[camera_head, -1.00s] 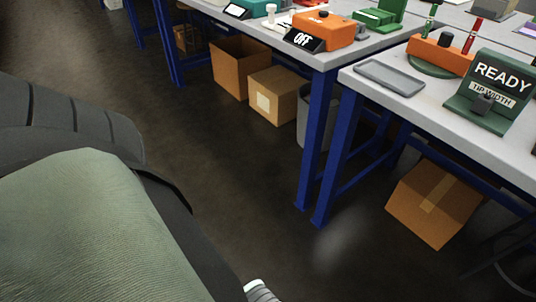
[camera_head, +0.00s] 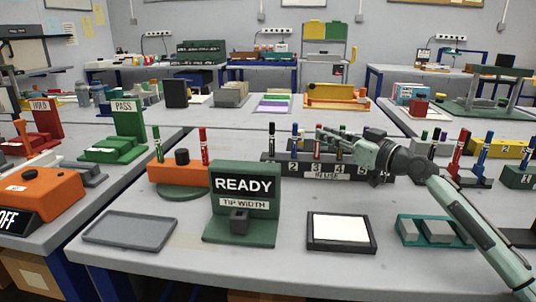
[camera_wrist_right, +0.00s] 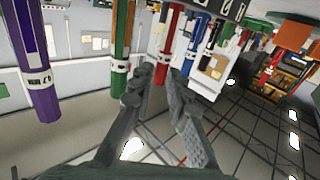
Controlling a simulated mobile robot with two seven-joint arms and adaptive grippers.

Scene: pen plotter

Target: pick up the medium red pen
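Several pens stand in the dark numbered rack (camera_head: 286,171) on the near table. A red pen also stands in the orange holder (camera_head: 204,147), and another red pen (camera_head: 458,154) stands at the right. I cannot tell which red pen is the medium one. My right gripper (camera_head: 328,138) is over the rack and partly hides its pens. In the wrist view my right gripper (camera_wrist_right: 158,88) has its fingers apart with nothing between the tips. Beyond them show a red pen (camera_wrist_right: 168,62), a green pen (camera_wrist_right: 122,55) and a purple pen (camera_wrist_right: 38,80). My left gripper is out of view.
A green READY stand (camera_head: 243,200), a grey tray (camera_head: 130,231), a white pad in a dark frame (camera_head: 341,230) and a teal block holder (camera_head: 407,230) are on the near table. The tabletop between the READY stand and the pad is clear.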

